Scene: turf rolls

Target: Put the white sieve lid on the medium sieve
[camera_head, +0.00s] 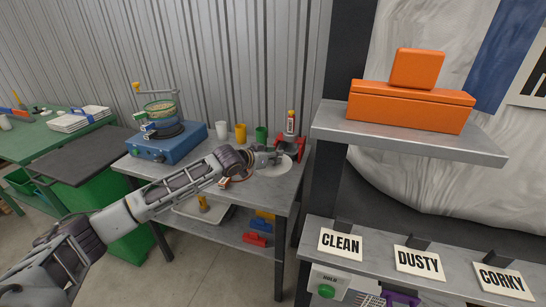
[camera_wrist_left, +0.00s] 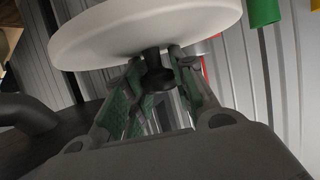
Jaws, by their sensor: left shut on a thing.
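The white sieve lid (camera_head: 283,167) is a round white disc at the right end of the grey table in the head view. In the left wrist view the lid (camera_wrist_left: 140,38) has a black knob (camera_wrist_left: 155,75) between my fingers. My left gripper (camera_head: 264,156) is shut on that knob; it also shows in the left wrist view (camera_wrist_left: 160,66). I cannot tell whether the lid touches the table. My right gripper is out of view.
A dark post and shelf (camera_head: 420,139) with orange boxes (camera_head: 412,106) border the right. The middle table front is clear.

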